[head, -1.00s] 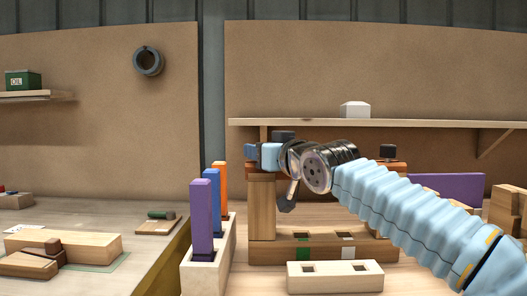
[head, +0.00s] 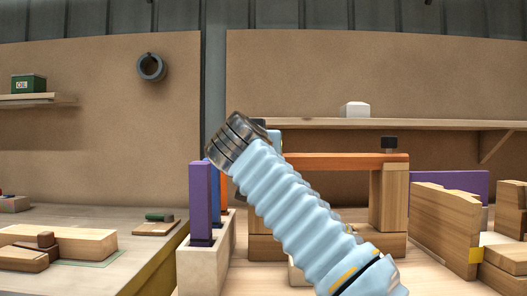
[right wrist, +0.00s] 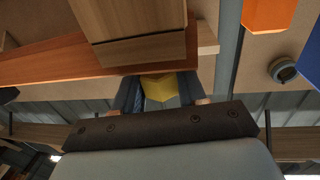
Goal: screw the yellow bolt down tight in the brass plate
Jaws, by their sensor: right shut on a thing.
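My right gripper (right wrist: 158,80) shows in the right wrist view with its two dark fingers on either side of a yellow piece (right wrist: 158,88), which looks like the yellow bolt, and is shut on it. Most of the bolt is hidden between the fingers. A wooden post (right wrist: 150,30) and an orange-brown beam (right wrist: 50,62) lie just beyond the fingertips. In the head view my right arm's ribbed blue sleeve crosses the middle, and its gripper is hidden behind the dark wrist. I cannot make out the brass plate. My left gripper is not in view.
A purple block (head: 201,200) stands upright in a pale holder (head: 200,262) at left. A stepped wooden piece (head: 445,225) with a yellow patch stands at right.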

